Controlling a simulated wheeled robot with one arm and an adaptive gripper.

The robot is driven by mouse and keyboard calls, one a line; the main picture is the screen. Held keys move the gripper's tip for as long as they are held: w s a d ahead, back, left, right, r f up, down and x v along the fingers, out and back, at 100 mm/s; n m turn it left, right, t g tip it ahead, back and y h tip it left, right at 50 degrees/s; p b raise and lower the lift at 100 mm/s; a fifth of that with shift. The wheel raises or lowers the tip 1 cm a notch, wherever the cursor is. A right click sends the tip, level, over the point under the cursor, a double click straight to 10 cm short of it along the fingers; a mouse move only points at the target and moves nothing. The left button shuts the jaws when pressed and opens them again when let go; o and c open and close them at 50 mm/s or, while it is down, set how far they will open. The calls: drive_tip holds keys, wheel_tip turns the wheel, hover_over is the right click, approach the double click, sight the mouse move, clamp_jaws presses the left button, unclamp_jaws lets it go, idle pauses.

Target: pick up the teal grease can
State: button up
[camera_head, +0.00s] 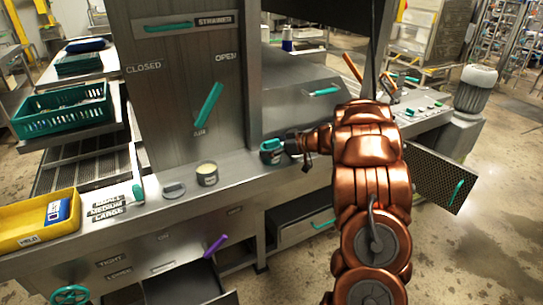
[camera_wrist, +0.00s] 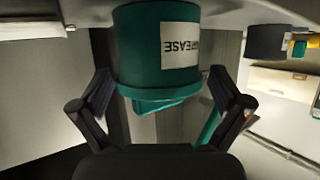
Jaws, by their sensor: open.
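The teal grease can (camera_head: 271,152) stands on the steel ledge of the machine in the head view. In the wrist view the can (camera_wrist: 155,45) appears upside down, large and close, with a white label reading GREASE. My gripper (camera_wrist: 162,85) is open, with one dark finger on each side of the can's teal top end. No clear contact between fingers and can shows. In the head view my gripper (camera_head: 296,146) is at the can's right side, and its fingers are partly hidden by the can and arm.
A dark can with a pale top (camera_head: 207,175) and a round grey piece (camera_head: 174,190) sit left on the ledge. A yellow tray (camera_head: 40,225) is at far left. Teal levers (camera_head: 208,104), a purple handle (camera_head: 216,245) and an open drawer (camera_head: 300,226) stick out nearby.

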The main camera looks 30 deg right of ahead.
drive_tip(key=c, duration=1.3)
drive_tip(key=shift+o, duration=0.2)
drive_tip(key=shift+r, duration=0.2)
